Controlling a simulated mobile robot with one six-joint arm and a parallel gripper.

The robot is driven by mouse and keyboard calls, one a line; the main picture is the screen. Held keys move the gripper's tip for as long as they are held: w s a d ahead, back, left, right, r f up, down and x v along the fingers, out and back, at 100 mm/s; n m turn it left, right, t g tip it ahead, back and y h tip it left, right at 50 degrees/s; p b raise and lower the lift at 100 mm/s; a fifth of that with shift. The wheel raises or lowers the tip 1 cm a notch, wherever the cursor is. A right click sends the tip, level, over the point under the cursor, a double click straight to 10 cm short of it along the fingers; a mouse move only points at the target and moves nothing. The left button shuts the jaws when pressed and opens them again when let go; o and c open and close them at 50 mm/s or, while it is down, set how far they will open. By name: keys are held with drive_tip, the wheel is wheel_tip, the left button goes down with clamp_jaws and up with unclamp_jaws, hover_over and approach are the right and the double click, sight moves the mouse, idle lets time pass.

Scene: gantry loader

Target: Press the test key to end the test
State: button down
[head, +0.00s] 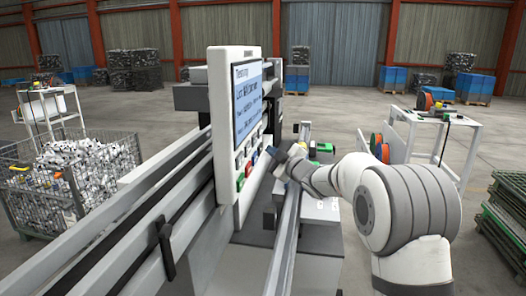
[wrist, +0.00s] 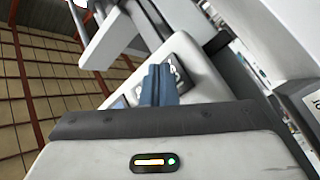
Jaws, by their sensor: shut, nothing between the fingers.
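The control panel (head: 219,150) is a white upright box with a lit blue screen (head: 248,97); its top line seems to read "Testing". I cannot tell which one is the test key. My gripper (head: 274,153) is just right of the keys. In the wrist view its blue fingers (wrist: 158,80) are together and empty, in front of a dark key with white marks (wrist: 181,69). I cannot tell whether they touch it.
A long grey rail (head: 130,205) runs along the left of the panel. A wire crate (head: 75,178) of metal parts stands at left. A white cart (head: 432,128) with coloured reels stands at right. Green-edged racks (head: 500,225) are at the right edge. The floor behind is largely clear.

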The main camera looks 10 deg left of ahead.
drive_tip(key=shift+a, duration=0.3)
drive_tip(key=shift+a+b, duration=0.3)
drive_tip(key=shift+a, duration=0.05)
idle(0.8)
drive_tip(key=shift+d, duration=0.8)
drive_tip(key=shift+d, duration=0.1)
drive_tip(key=d, duration=0.4)
drive_tip(key=shift+s+d, duration=0.15)
drive_tip(key=shift+d, duration=0.2)
idle(0.3)
